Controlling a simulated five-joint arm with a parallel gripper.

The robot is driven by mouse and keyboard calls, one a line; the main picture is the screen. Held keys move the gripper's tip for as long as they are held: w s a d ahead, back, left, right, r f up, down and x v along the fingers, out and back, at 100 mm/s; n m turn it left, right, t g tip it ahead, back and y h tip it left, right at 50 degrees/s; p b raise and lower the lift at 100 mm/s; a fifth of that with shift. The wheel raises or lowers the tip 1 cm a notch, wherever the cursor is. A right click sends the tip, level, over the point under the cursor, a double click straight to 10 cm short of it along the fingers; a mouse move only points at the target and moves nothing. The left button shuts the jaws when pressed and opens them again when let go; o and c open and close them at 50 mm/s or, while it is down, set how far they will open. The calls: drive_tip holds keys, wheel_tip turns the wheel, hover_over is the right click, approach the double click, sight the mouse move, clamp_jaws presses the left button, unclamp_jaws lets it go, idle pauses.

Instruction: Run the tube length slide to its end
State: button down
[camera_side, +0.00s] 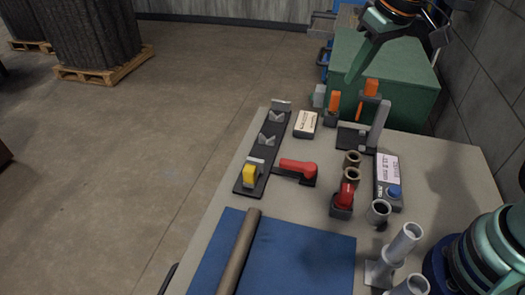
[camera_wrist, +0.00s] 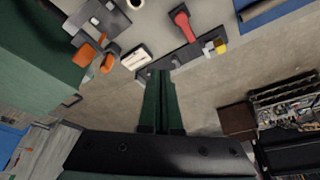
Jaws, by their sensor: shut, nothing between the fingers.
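The tube length slide appears to be the yellow-topped block (camera_side: 250,174) at the near end of a dark rail (camera_side: 259,158). The rail carries grey V-shaped rests (camera_side: 267,140) and a grey upright plate (camera_side: 282,104) at its far end. In the wrist view the yellow block (camera_wrist: 220,46) sits at the right end of the rail (camera_wrist: 188,56). My gripper (camera_side: 350,80) is shut and empty, up at the back right, well apart from the yellow block. In the wrist view its fingertips (camera_wrist: 161,72) overlap the rail's far end; their height above it is unclear.
A red handle (camera_side: 298,167) lies beside the rail. A white labelled box (camera_side: 305,124) and orange-handled clamps (camera_side: 367,88) stand near the far end. A brown tube (camera_side: 240,250) lies on a blue mat (camera_side: 305,260) in front. Cups and a red-topped part stand right.

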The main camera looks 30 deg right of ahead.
drive_tip(key=s+d+m+t, duration=0.1)
drive_tip(key=s+d, duration=0.4)
drive_tip(key=s, duration=0.1)
drive_tip(key=shift+s+d+f+t+h, duration=0.2)
drive_tip(key=shift+s+f+t+h, duration=0.1)
drive_tip(key=shift+t, duration=0.1)
drive_tip(key=c, duration=1.2)
unclamp_jaws()
drive_tip(key=shift+s+d, duration=0.1)
drive_tip(key=shift+s, duration=0.05)
drive_tip(key=shift+c, duration=0.2)
drive_tip(key=o, duration=0.4)
drive_tip(key=n+g, duration=0.6)
drive_tip(key=n, duration=0.3)
hover_over(250, 168)
wheel_tip(250, 168, down, 10)
wheel_tip(250, 168, down, 12)
drive_tip(key=shift+f, duration=0.1)
clamp_jaws()
